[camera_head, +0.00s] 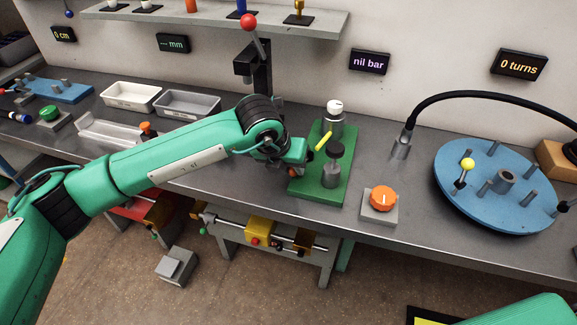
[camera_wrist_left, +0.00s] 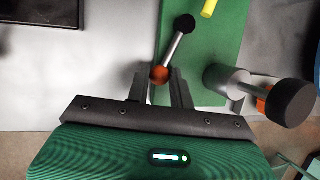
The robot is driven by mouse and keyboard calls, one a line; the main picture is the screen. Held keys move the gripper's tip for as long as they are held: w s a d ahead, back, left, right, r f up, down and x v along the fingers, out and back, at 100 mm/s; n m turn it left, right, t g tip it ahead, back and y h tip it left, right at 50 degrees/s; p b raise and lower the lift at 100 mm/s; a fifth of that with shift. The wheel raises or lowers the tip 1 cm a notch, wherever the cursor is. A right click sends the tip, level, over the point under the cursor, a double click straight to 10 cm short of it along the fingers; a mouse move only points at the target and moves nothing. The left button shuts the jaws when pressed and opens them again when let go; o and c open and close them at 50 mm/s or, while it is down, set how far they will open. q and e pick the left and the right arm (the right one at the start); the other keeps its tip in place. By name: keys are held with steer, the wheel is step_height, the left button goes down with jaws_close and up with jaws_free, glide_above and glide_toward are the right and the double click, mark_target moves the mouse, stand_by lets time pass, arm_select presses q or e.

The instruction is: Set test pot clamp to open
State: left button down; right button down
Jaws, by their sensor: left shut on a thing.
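A green base plate (camera_head: 308,188) on the bench carries a grey cylinder with a black knob (camera_head: 336,150), a white-capped grey cylinder (camera_head: 334,107) and a yellow handle (camera_head: 324,141). My left gripper (camera_head: 300,158) is at the plate's left edge. In the left wrist view, its fingers (camera_wrist_left: 160,88) are shut on the orange end (camera_wrist_left: 160,74) of a grey lever with a black end knob (camera_wrist_left: 185,23). The lever slants up and right over the plate. The black-knobbed cylinder (camera_wrist_left: 230,80) stands to the right. I cannot tell which part is labelled the clamp. My right gripper is out of view.
An orange dial (camera_head: 382,199) on a grey block is right of the plate. A blue round plate (camera_head: 480,200) with pegs and a black hose are farther right. A red-topped lever (camera_head: 249,22) stands behind my arm. Trays (camera_head: 131,96) stand at the left.

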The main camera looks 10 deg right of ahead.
arm_select(q)
steer(key=c, duration=1.2)
jaws_free()
steer(key=shift+c, duration=0.2)
steer(key=b+v, duration=0.1)
steer(key=v, duration=1.2)
steer(key=shift+r, duration=0.35)
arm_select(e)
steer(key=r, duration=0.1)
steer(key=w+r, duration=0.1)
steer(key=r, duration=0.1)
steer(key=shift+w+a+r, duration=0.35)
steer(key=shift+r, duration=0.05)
arm_select(q)
steer(key=shift+a, duration=0.1)
